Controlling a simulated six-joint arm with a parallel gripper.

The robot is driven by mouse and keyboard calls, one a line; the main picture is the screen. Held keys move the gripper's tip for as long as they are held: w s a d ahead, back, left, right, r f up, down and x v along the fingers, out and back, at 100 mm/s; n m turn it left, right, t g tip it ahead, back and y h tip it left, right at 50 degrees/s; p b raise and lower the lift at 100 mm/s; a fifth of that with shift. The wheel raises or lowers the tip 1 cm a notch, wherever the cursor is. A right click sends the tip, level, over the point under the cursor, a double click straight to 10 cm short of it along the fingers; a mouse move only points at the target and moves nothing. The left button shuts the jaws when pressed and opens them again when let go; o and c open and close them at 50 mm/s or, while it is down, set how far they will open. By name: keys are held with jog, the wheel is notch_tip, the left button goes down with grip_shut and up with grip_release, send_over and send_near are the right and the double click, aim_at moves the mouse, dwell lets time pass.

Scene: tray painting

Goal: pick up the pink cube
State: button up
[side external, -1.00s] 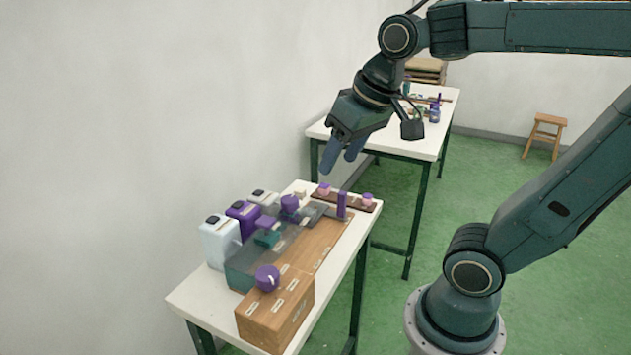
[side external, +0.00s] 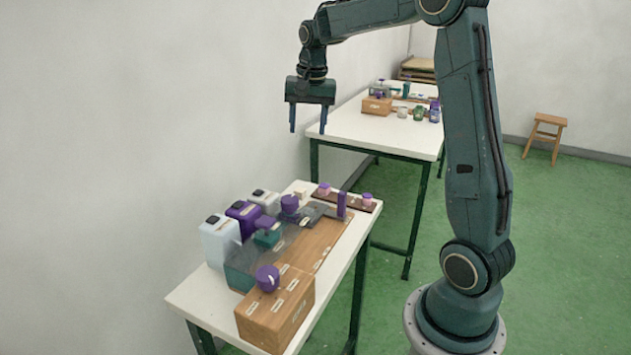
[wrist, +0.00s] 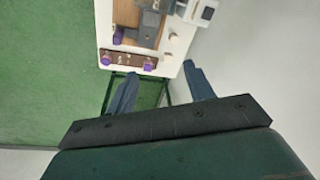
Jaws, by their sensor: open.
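My gripper (side external: 308,131) is open and empty, high above the far end of the near table, fingers pointing down. Its fingers also show in the wrist view (wrist: 160,69). On a dark brown strip (side external: 346,199) at that end sit two small purple-topped blocks with pinkish lower parts, a left one (side external: 324,189) and a right one (side external: 367,198). A small pale block (side external: 301,192) stands just left of the strip. I cannot tell for sure which of these is the pink cube. The strip also shows beyond my fingers in the wrist view (wrist: 128,61).
A second table (side external: 375,132) stands behind. A stool (side external: 544,138) is far right.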

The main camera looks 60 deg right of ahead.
jog(key=w+d+f+m, duration=0.1)
jog(key=d+f+m, duration=0.1)
jog(key=d+f, duration=0.3)
jog(key=w+d+f+m+g, duration=0.1)
jog(key=d+f+m, duration=0.2)
jog(key=d, duration=0.7)
notch_tip(320, 180, down, 3)
jog(key=shift+r+g+y, duration=0.2)
jog(key=shift+g+y, duration=0.1)
jog(key=shift+y, duration=0.1)
jog(key=shift+f, duration=0.15)
send_over(324, 185)
jog(key=f, duration=0.8)
jog(key=shift+s+f, duration=0.15)
jog(key=shift+s, duration=0.15)
jog(key=shift+w+f, duration=0.15)
jog(key=shift+f, duration=1.15)
jog(key=shift+w+f, duration=0.1)
jog(key=shift+f, duration=1.2)
